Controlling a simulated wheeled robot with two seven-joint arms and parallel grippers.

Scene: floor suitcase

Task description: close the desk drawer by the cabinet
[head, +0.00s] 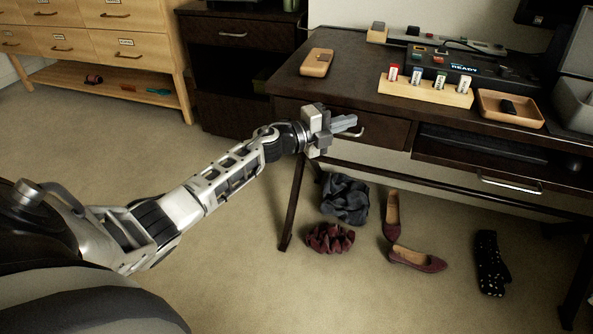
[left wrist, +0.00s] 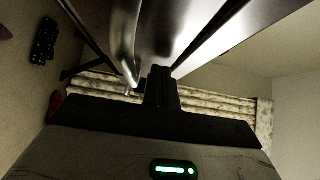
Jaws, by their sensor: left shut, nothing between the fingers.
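The drawer at the left end of the desk, beside the dark cabinet (head: 232,75), has a dark wood front (head: 385,133) with a metal handle (head: 358,133). Its front looks flush or nearly flush under the desktop; a small gap cannot be ruled out. My left gripper (head: 347,122) is in front of this drawer by the handle, shut and empty, hiding part of the front. I cannot tell whether it touches. In the left wrist view, dark and metallic surfaces fill the middle and the drawer is not clear. My right gripper is not in view.
The right drawer (head: 480,172) of the desk looks pulled out. Shoes (head: 415,259), a scrunchie (head: 330,238) and dark cloth (head: 345,198) lie below.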

